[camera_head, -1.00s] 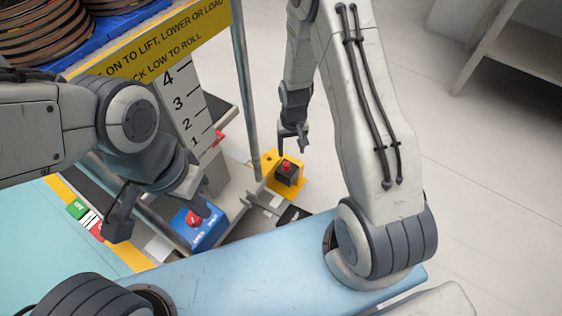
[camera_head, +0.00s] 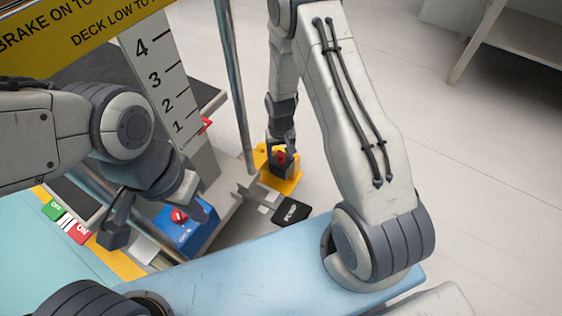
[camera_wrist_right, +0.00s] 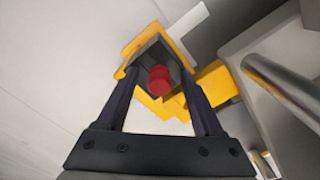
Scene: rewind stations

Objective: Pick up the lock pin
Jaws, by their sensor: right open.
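The lock pin appears to be the red-topped piece (camera_head: 281,157) in a dark block on a yellow bracket (camera_head: 288,184), low beside the cart post. In the right wrist view its red head (camera_wrist_right: 159,79) is centred between the finger ends, with the dark block behind it. My right gripper (camera_head: 281,145) is open with a finger on each side of the red head. I cannot tell whether the fingers touch it. My left gripper (camera_head: 158,215) is open, its fingers spread near a blue box with a red knob (camera_head: 180,216). The pin's shaft is hidden.
A black pedal marked PUMP (camera_head: 291,211) lies just in front of the yellow bracket. A metal post (camera_head: 233,85) rises close to the right gripper's left side. A numbered scale (camera_head: 163,80) stands behind. The floor to the right is clear up to a white shelf.

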